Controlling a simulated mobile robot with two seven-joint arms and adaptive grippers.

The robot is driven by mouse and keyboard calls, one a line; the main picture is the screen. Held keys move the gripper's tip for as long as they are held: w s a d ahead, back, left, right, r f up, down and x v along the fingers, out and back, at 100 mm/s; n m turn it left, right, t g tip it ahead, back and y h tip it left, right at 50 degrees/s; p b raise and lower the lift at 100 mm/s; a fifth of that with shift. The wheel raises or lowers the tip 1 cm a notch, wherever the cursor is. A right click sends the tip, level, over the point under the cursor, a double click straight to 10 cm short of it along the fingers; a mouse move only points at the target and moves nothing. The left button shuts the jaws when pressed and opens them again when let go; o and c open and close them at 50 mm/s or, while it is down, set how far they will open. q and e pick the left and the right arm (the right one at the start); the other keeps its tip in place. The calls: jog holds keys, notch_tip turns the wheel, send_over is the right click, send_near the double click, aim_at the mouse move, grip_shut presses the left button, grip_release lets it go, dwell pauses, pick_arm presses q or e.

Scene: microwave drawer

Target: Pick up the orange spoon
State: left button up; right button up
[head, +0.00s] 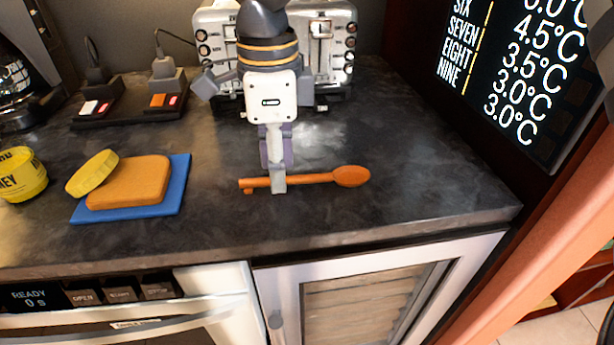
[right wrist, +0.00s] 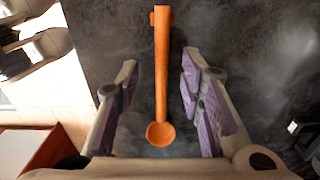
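The orange spoon (head: 315,179) lies flat on the dark countertop near its front edge, bowl to the right and handle to the left in the head view. My right gripper (head: 278,182) points down over the handle, and one fingertip covers a short part of it. In the right wrist view, the spoon (right wrist: 162,70) runs between the two spread purple-padded fingers of the right gripper (right wrist: 159,62), with a visible gap on each side. The right gripper is open and holds nothing. My left gripper is not in view.
A blue board (head: 181,185) with bread (head: 130,184) and a yellow lid (head: 92,173) lies to the left, beside a honey jar (head: 22,175). A toaster (head: 336,45) and a power strip (head: 130,107) stand behind. The countertop (head: 430,165) right of the spoon is clear.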

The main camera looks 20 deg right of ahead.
jog(key=shift+w+f, duration=0.1)
jog(key=shift+f, duration=0.65)
jog(key=shift+f, duration=0.15)
grip_shut()
